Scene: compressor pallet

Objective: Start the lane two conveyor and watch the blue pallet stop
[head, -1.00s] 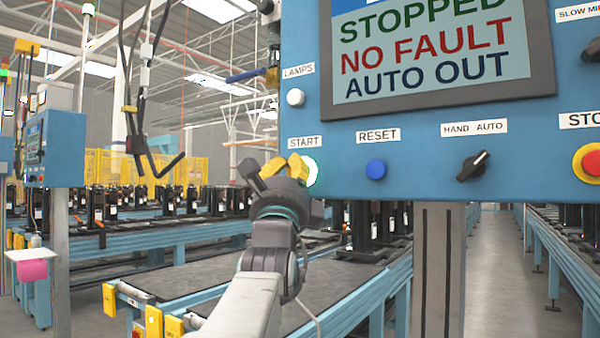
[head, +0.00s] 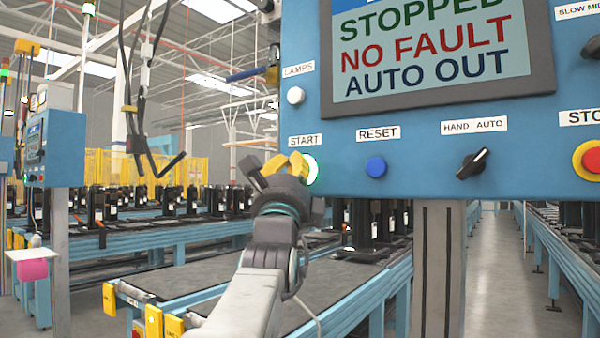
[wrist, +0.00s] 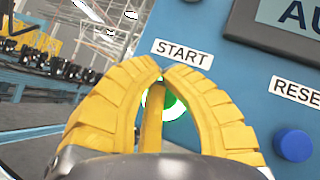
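The blue control panel (head: 230,160) fills the upper right of the head view. Its screen (head: 430,50) reads STOPPED, NO FAULT, AUTO OUT. The START button (head: 311,169) has a lit green ring; in the wrist view the button (wrist: 174,107) is partly hidden behind my fingers. My gripper (head: 287,164) is at START, its yellow fingertips together and nothing held between them; in the wrist view the tips (wrist: 162,78) meet in front of the button. I cannot tell whether they touch it. A conveyor (head: 200,275) runs below and behind. I cannot make out a blue pallet.
Right of START are a blue RESET button (head: 376,167), a black HAND/AUTO selector (head: 472,164) and a red stop button (head: 590,160). A white lamps button (head: 296,96) is above START. A second panel (head: 62,145) stands at left. An aisle (head: 497,270) is open at right.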

